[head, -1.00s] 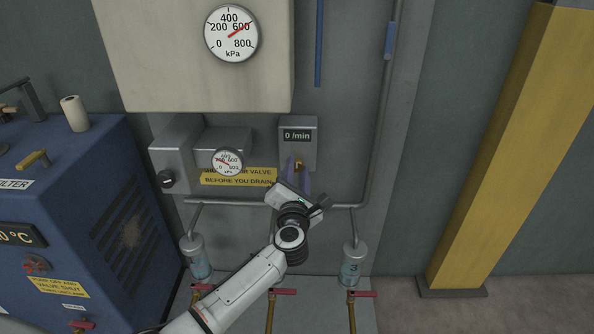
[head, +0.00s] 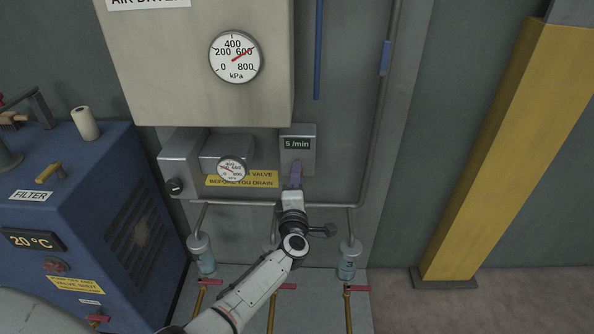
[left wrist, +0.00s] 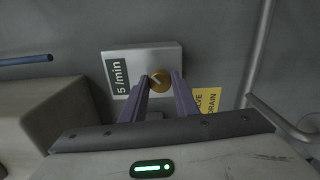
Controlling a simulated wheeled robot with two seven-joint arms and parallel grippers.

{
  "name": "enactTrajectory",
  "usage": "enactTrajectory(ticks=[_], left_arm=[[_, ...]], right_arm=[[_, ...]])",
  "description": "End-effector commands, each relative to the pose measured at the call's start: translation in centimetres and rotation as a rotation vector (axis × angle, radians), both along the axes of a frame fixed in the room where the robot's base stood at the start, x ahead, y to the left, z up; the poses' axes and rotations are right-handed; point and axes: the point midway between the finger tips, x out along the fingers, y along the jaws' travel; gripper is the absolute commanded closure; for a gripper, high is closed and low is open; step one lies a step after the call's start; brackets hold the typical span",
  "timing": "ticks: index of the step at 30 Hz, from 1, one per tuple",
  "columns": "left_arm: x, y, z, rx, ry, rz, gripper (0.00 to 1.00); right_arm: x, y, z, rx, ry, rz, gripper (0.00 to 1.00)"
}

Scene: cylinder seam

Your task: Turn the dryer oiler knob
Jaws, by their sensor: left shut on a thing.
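The oiler is a grey box (head: 305,163) on the wall panel with a small display (head: 297,143) that reads 5 /min. My left gripper (head: 296,172) reaches up to the box with purple fingers. In the left wrist view, the gripper (left wrist: 157,79) has one finger on each side of the knob and is shut on it. In the head view the fingers hide the knob. My right gripper is not in view.
A small gauge (head: 231,170) and a yellow warning label (head: 243,181) are left of the oiler. A pipe (head: 377,130) runs down on the right. Glass bowls (head: 347,262) and red-handled valves (head: 355,289) are below. A blue machine (head: 85,215) stands left.

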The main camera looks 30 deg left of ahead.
Motion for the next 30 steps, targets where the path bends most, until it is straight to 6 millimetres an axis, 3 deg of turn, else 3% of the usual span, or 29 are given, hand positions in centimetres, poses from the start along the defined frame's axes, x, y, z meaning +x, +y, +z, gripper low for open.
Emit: enactTrajectory(ticks=[9,30], left_arm=[[-0.1,-0.1,0.0,0.267,0.135,-0.002,0.95],[-0.1,-0.1,-0.2,0.742,0.363,-0.003,0.95]], right_arm=[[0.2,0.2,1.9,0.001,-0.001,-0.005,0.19],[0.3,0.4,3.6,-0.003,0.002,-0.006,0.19]])
